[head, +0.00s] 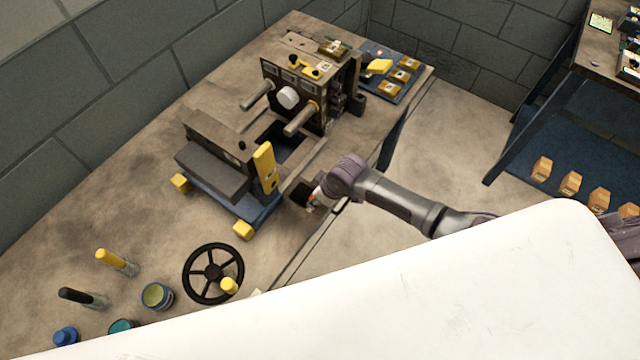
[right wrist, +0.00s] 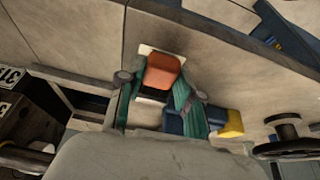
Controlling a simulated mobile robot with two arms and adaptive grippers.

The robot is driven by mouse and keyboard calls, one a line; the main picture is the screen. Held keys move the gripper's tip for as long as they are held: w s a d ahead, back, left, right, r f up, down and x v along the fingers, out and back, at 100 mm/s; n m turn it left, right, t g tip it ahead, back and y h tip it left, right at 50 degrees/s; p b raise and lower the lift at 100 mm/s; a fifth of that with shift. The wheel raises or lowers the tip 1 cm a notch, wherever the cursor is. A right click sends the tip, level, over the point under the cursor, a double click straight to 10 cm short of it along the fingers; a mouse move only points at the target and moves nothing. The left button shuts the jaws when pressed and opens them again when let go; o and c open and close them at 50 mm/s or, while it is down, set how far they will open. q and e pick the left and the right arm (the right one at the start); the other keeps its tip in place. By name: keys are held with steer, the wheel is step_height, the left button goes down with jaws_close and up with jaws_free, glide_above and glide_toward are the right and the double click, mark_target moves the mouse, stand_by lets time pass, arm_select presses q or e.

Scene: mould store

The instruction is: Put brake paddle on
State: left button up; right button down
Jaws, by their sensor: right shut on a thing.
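An orange-red block (right wrist: 163,71), which looks like the brake paddle, sits over a white plate with a dark part below it in the right wrist view. My right gripper (right wrist: 156,90) has its green fingers on either side of the block's lower part and is shut on it. In the head view my right gripper (head: 315,199) is at the bench's front edge, right of the blue carriage (head: 232,202); a sliver of orange shows there, mostly hidden. A yellow upright lever (head: 265,168) stands on the carriage. My left gripper is not in view.
A mould block (head: 293,97) with guide pins stands behind the carriage. A black handwheel (head: 213,273) lies in front of it, near several cans and yellow- and black-handled tools. A blue tray (head: 386,87) holds small parts at the back. A white surface covers the lower right.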

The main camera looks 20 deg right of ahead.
mark_target(305, 205)
steer(key=a+m+p, duration=0.1)
steer(key=m, duration=0.1)
steer(key=s+m+h+p, duration=0.1)
steer(key=p, duration=0.1)
steer(key=shift+a+r+m+t, duration=0.2)
steer(key=shift+a+m+t, duration=0.2)
steer(key=shift+a+f+m+h+p, duration=0.1)
steer(key=shift+a+m+h+p, duration=0.3)
steer(key=shift+m, duration=0.4)
steer(key=shift+a+m+h+p, duration=0.2)
steer(key=shift+a+m+h, duration=0.05)
steer(key=shift+m, duration=0.45)
steer(key=shift+a+m+h+p, duration=0.15)
steer(key=shift+a+m+h, duration=0.1)
steer(key=shift+m, duration=0.45)
steer(key=c, duration=0.8)
jaws_free()
steer(key=shift+o, duration=0.2)
steer(key=shift+f, duration=0.1)
steer(key=v, duration=1.2)
steer(key=shift+s, duration=0.2)
steer(key=shift+a, duration=0.1)
